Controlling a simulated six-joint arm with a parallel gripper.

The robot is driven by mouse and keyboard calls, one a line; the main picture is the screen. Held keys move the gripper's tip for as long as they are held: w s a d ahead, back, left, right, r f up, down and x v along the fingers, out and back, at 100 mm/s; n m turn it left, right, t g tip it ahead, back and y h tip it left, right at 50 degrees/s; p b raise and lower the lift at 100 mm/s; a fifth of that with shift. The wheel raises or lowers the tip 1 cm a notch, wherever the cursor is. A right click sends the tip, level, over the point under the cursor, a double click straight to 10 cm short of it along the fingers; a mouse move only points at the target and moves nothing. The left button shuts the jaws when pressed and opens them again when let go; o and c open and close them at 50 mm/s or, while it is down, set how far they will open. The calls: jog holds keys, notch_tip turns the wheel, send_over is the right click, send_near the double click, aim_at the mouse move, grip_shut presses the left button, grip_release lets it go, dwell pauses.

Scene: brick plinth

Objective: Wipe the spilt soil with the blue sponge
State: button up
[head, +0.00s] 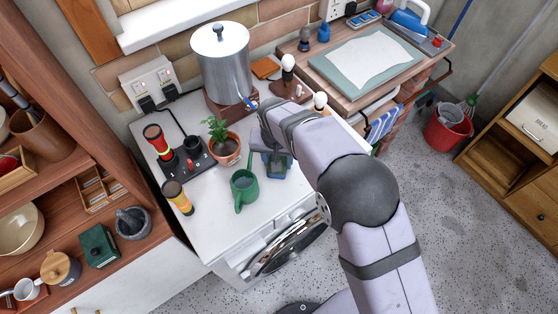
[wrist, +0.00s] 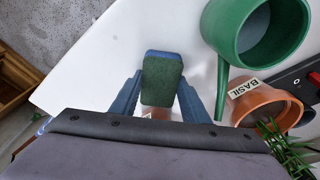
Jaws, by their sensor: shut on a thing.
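The blue sponge (wrist: 162,78) has a dark green face and a blue edge, and it sits between the two fingers of my gripper (wrist: 160,92) in the wrist view. My gripper is shut on it. In the head view my gripper (head: 274,158) is over the white worktop (head: 215,228), right of the green watering can (head: 243,187). I cannot tell whether the sponge touches the worktop. I cannot make out the spilt soil in either view; my gripper and arm hide part of the worktop.
A potted basil plant (head: 227,150) stands behind the watering can, with a black socket tray (head: 190,160) and torches to its left. A metal pot (head: 221,60) stands at the back. The worktop's front left part is clear.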

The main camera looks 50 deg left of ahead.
aim_at(294, 185)
jog(key=shift+a+f+b, duration=0.15)
jog(key=shift+a+b, duration=0.2)
jog(key=shift+a, duration=1.3)
jog(key=shift+d+r, duration=0.2)
jog(key=shift+d, duration=1.55)
jog(key=shift+d, duration=0.1)
jog(key=shift+d+f+p, duration=0.15)
jog(key=shift+d, duration=0.75)
jog(key=shift+d+f+p, duration=0.1)
jog(key=shift+d+p, duration=0.05)
jog(key=shift+d, duration=0.7)
jog(key=shift+d+r, duration=0.1)
jog(key=shift+d, duration=1.75)
